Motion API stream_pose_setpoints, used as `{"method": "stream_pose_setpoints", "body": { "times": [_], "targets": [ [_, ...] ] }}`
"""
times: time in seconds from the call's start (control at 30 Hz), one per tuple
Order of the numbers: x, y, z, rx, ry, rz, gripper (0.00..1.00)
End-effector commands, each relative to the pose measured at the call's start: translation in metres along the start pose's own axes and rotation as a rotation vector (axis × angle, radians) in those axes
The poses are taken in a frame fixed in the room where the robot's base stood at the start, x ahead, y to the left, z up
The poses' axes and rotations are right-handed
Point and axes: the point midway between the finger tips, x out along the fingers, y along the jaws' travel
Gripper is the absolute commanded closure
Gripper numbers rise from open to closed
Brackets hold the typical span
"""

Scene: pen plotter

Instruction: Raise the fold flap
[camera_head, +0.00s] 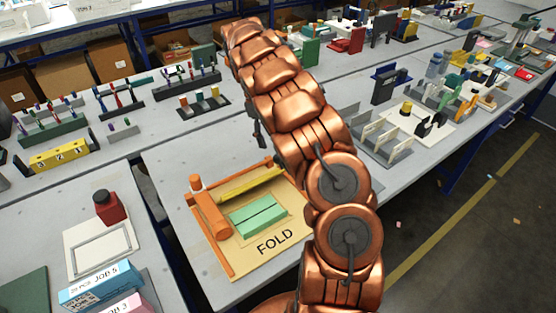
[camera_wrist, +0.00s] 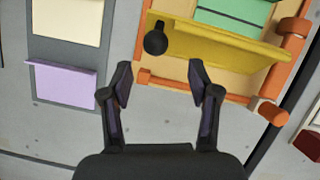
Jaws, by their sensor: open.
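The fold flap is a yellow bar-like panel (camera_head: 250,184) at the back of the tan FOLD board (camera_head: 285,240). In the wrist view the flap (camera_wrist: 225,42) runs across the upper right, with a round black knob (camera_wrist: 155,39) at its left end. A green folded piece (camera_head: 257,215) lies on the board in front of the flap. My gripper (camera_wrist: 160,78) is open and empty, its fingers apart and short of the flap and knob in the picture. In the head view my copper arm hides the board's right side and most of the gripper.
Orange rails and a thick orange roller (camera_head: 210,215) border the board's left side. In the wrist view a lilac card (camera_wrist: 65,84) and a cream card (camera_wrist: 70,22) stand on a grey base to the left. Grey tabletop is clear behind the board.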

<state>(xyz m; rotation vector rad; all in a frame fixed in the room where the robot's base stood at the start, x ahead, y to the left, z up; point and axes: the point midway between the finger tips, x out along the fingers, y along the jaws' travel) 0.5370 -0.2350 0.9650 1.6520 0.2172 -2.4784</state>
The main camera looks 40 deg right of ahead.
Motion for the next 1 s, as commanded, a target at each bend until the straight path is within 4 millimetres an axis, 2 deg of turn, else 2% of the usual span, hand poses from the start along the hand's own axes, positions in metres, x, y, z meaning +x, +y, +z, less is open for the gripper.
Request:
{"method": "stream_pose_setpoints", "body": {
  "times": [0.27, 0.8, 1.0],
  "targets": [
    [0.014, 0.002, 0.005, -0.006, -0.007, -0.005, 0.39],
    [0.072, 0.002, 0.004, -0.005, -0.005, -0.004, 0.39],
    [0.079, 0.002, 0.003, -0.006, -0.004, -0.003, 0.39]
  ]
}}
